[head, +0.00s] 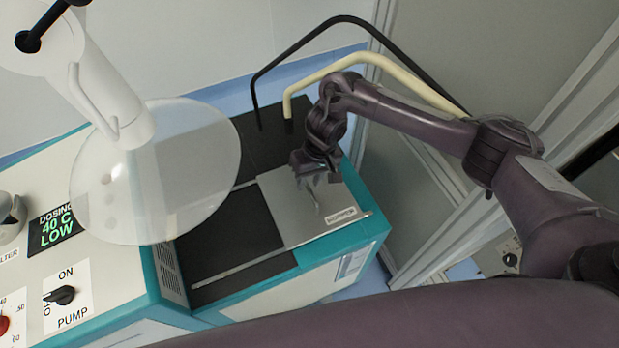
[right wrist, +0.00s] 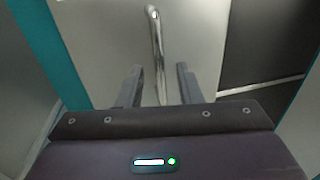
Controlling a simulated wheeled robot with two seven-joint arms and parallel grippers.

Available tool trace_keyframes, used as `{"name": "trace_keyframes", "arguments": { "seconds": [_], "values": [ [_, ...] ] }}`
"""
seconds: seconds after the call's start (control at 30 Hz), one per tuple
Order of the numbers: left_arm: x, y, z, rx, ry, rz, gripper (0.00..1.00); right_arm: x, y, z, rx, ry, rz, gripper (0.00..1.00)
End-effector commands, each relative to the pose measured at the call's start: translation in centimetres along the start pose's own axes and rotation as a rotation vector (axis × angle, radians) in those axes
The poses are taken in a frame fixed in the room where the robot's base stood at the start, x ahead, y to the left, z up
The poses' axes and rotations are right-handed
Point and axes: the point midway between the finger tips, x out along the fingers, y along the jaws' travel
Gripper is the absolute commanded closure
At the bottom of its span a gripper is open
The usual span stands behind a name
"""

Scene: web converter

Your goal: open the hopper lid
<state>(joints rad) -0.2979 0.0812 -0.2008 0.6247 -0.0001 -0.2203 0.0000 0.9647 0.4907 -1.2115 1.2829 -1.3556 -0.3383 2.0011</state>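The hopper lid is a flat grey metal plate (head: 290,222) on top of the teal-edged machine, with a small label near its front edge. It also shows in the right wrist view (right wrist: 100,40). An upright metal handle (right wrist: 156,50) stands on it. My right gripper (head: 315,182) is above the lid at the handle. In the right wrist view the two fingers of my right gripper (right wrist: 158,78) are apart, with the handle between them. No clear contact shows between fingers and handle. My left gripper is not in view.
A dark recessed area (head: 235,232) lies left of the lid, with a thin rail (head: 240,270) along the front. A clear round disc on a white arm (head: 155,172) hangs over the left side. A black hoop (head: 300,42) and a cream bar (head: 350,62) rise behind.

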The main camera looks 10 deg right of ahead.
Motion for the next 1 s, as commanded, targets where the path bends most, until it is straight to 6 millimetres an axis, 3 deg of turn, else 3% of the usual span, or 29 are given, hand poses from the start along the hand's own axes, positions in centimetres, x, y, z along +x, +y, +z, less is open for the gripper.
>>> {"name": "trace_keyframes", "arguments": {
  "seconds": [0.17, 0.4, 0.7, 0.83, 1.0],
  "values": [
    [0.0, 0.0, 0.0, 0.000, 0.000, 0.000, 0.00, 0.0, 0.0, 0.0, 0.000, 0.000, 0.000, 0.70],
    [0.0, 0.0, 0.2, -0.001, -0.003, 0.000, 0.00, 0.0, 0.0, 0.0, 0.000, 0.001, 0.000, 1.00],
    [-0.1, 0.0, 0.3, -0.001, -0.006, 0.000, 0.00, -0.1, -0.2, 0.0, 0.000, 0.001, 0.000, 1.00],
    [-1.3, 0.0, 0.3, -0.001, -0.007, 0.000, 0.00, -0.1, -2.2, -0.1, -0.002, -0.001, -0.004, 1.00],
    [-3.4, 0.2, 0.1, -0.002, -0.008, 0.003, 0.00, 0.8, -7.1, 0.0, -0.001, -0.001, -0.007, 1.00]
  ]
}}
